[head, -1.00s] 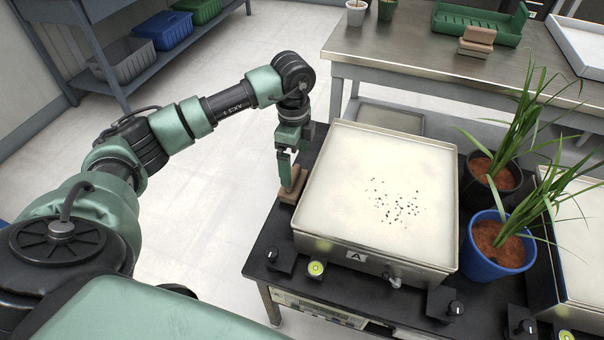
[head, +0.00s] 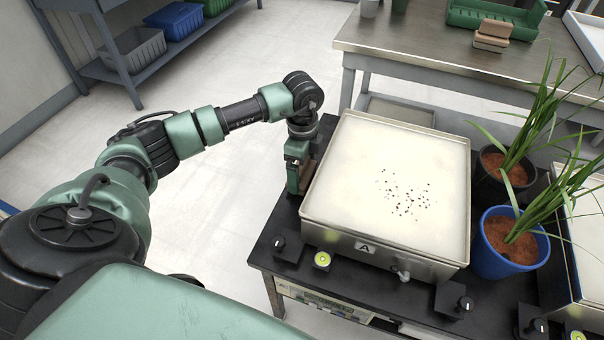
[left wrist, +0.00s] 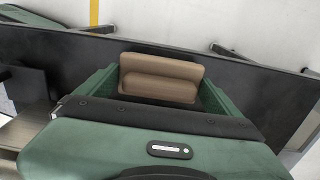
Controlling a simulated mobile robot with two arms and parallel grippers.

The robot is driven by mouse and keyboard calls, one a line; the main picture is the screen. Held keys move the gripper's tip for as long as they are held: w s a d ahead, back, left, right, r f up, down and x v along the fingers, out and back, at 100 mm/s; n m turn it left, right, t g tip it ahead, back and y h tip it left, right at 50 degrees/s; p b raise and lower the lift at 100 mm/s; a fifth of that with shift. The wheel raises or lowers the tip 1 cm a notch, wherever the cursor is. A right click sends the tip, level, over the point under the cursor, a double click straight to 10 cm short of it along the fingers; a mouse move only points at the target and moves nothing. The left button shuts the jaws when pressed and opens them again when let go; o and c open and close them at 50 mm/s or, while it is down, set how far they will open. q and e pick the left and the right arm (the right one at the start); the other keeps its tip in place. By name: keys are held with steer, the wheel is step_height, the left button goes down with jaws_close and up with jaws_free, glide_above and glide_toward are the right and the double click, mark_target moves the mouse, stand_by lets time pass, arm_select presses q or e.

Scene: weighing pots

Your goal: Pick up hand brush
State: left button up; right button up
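The hand brush (left wrist: 160,84), tan and wooden with a raised back, lies on the dark bench top left of the tray marked A. It shows in the left wrist view between the two green fingers of my left gripper (left wrist: 160,92). In the head view my left gripper (head: 298,180) points straight down over the brush and mostly hides it. The fingers stand apart, one on each side of the brush; no firm grip on it can be made out. My right gripper is out of view.
The shallow tray A (head: 385,185), with dark specks on its pale surface, stands close to the right of my left gripper. Potted plants, one in a blue pot (head: 492,258), stand further right. A metal table (head: 400,40) is behind.

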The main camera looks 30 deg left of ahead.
arm_select(q)
steer(key=shift+c, duration=0.2)
steer(key=shift+r, duration=0.5)
step_height(320, 180, up, 2)
steer(key=shift+r+p, duration=0.15)
steer(key=shift+p, duration=0.3)
step_height(320, 180, up, 8)
steer(key=shift+w+f+p, duration=0.1)
steer(key=shift+p, duration=0.75)
step_height(320, 180, up, 9)
steer(key=p, duration=0.1)
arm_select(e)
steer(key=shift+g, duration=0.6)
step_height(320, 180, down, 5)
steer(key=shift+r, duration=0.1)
